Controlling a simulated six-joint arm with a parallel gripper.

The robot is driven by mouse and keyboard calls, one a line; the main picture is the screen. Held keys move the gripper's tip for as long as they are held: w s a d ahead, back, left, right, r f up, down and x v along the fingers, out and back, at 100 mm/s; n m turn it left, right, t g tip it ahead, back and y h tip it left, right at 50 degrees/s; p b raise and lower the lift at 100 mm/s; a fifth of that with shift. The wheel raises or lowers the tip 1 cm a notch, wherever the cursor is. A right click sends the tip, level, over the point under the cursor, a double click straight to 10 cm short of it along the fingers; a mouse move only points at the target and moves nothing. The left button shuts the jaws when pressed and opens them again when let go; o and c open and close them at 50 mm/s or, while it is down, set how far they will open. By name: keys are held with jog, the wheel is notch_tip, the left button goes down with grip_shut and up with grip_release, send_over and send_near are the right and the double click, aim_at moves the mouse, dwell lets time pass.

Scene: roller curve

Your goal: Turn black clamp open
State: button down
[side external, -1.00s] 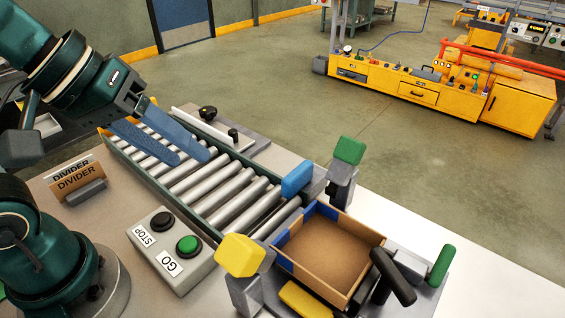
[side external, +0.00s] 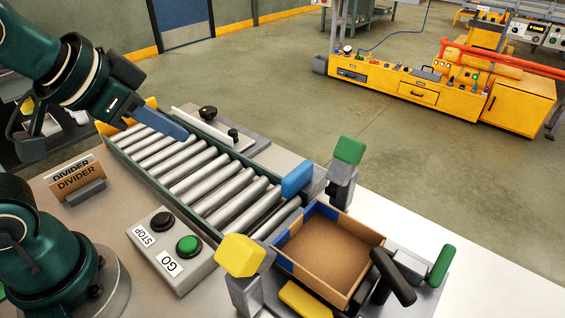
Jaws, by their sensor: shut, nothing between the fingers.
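The black clamp (side external: 393,276) is a dark handle on a grey mount at the right front corner of the wooden box (side external: 329,252). Its bar leans at an angle beside the box's right wall. My gripper (side external: 184,136) is shut and empty. Its blue fingers lie together above the far left part of the roller conveyor (side external: 205,176), well away from the black clamp.
Green (side external: 349,151), blue (side external: 297,179) and yellow (side external: 240,255) padded pieces surround the box, with another green handle (side external: 441,265) at the right. A STOP/GO button box (side external: 178,247) and a DIVIDER sign (side external: 77,180) stand left of the rollers.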

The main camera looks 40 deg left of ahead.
jog(key=w+d+m+t, duration=0.2)
jog(key=w+d+m, duration=0.3)
jog(key=m, duration=0.4)
jog(key=m+g+h, duration=0.1)
jog(key=m+h, duration=0.4)
jog(key=m, duration=0.9)
send_near(376, 264)
jog(key=shift+x, duration=2.95)
jog(key=shift+w+a+g+h, duration=0.15)
jog(key=shift+a+g+h, duration=0.15)
jog(key=shift+h, duration=0.1)
jog(key=shift+m+h, duration=0.3)
jog(key=shift+m, duration=0.2)
